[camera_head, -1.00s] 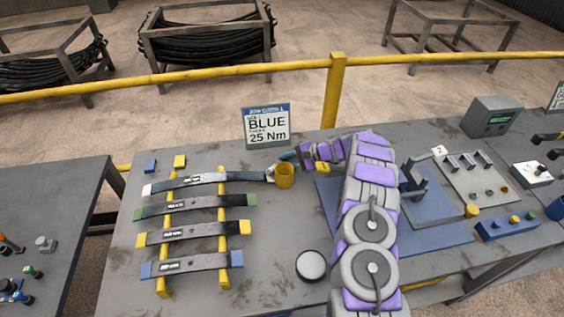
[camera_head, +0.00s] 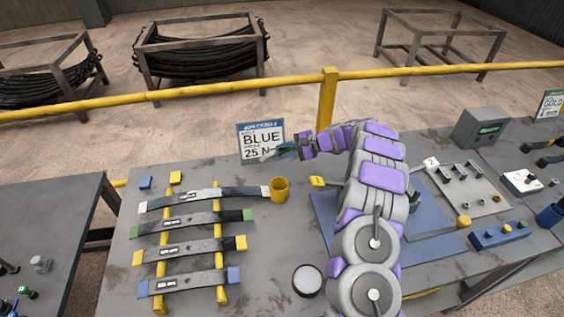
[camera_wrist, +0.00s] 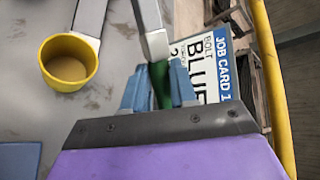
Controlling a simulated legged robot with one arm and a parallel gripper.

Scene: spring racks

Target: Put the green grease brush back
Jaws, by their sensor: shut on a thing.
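My gripper (camera_head: 287,151) is raised above the bench's back edge, in front of the job card. In the wrist view its blue-grey fingers (camera_wrist: 158,82) are shut on the green grease brush (camera_wrist: 161,86). A grey bar with a pale end extends beyond the green part and seems to belong to the brush. The fingers hide part of the green. A yellow cup (camera_head: 279,190) stands upright on the bench, below my gripper in the head view. In the wrist view the cup (camera_wrist: 88,62) shows tan contents and is left of the brush, apart from it.
Several leaf springs with coloured ends lie across two yellow bars (camera_head: 222,262) at the left. The BLUE 25 Nm card (camera_head: 261,138) stands behind. A round pale-topped tin (camera_head: 308,281) is at the front. A blue mat (camera_head: 325,222) lies right, partly behind my arm.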

